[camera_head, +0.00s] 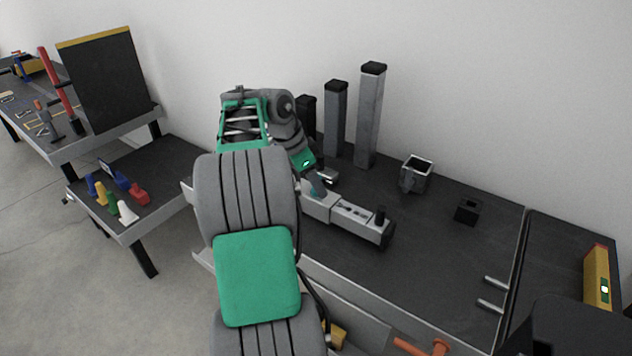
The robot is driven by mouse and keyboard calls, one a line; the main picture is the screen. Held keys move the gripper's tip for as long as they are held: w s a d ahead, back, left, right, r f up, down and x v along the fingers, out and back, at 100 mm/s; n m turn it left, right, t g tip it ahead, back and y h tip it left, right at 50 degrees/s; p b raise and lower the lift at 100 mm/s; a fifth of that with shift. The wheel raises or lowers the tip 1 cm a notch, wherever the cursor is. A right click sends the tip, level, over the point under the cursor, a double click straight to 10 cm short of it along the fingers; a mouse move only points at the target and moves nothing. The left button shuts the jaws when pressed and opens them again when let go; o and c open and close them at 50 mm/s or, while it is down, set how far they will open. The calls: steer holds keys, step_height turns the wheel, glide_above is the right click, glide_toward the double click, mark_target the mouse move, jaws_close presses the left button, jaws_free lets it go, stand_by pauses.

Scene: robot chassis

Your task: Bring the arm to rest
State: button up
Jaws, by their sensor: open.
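My arm reaches up from the bottom of the head view and bends over the dark workbench (440,260). My gripper (322,183) is at the arm's far end, low over the bench beside a grey chassis part (345,217). It is small and partly hidden by the wrist, but its jaws are open. I cannot tell whether it touches the chassis part. The chassis part lies lengthwise on the bench, with a short dark peg at its right end.
Grey posts with black caps (369,115) stand behind the gripper. A grey bracket (416,175) and small black block (468,211) sit to the right. A yellow level (597,277) is at the far right. Lower table (165,205) holds several coloured pieces. The bench's right middle is clear.

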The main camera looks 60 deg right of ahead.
steer(key=p+v, duration=0.3)
steer(key=v, duration=0.4)
steer(key=w+a+r+n+t+p, duration=0.2)
steer(key=w+a+n, duration=0.4)
steer(key=a, duration=0.3)
steer(key=w+a+r+n+t+p, duration=0.25)
steer(key=w+a+n, duration=0.35)
steer(key=a, duration=0.3)
steer(key=s+a+f+n+t+y+p, duration=0.1)
steer(key=a+n, duration=0.6)
steer(key=a, duration=0.7)
steer(key=s+a+f+n+t+y+p, duration=0.1)
steer(key=a+n, duration=0.6)
steer(key=a, duration=0.7)
step_height(320, 180, down, 2)
steer(key=s+y, duration=0.1)
steer(key=s, duration=0.1)
steer(key=shift+s+a+n+p, duration=0.25)
steer(key=shift+a+n+p, duration=0.05)
steer(key=shift+a+n, duration=0.1)
